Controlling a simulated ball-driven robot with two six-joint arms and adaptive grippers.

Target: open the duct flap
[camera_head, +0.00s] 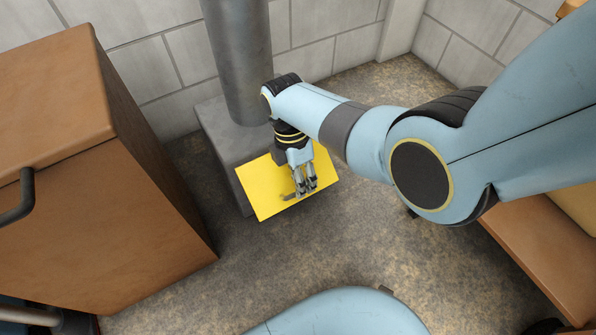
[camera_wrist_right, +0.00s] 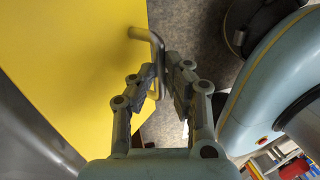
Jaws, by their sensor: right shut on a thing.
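The yellow duct flap (camera_head: 262,188) is a flat panel on the front of a grey duct box (camera_head: 220,125), under a round grey pipe. I cannot tell how far it stands from the box. Its grey bar handle (camera_head: 287,197) sits near the flap's lower edge. My right gripper (camera_head: 306,188) is shut on this handle. In the right wrist view the fingers (camera_wrist_right: 168,85) close around the handle (camera_wrist_right: 146,34), near the edge of the yellow flap (camera_wrist_right: 85,65). The fingers partly hide the handle. My left gripper is not in view.
A brown wooden cabinet (camera_head: 125,225) with a dark handle stands at the left. The grey pipe (camera_head: 238,60) rises against the block wall. A wooden piece (camera_head: 540,245) stands at the right. Bare floor (camera_head: 250,275) lies in front of the flap.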

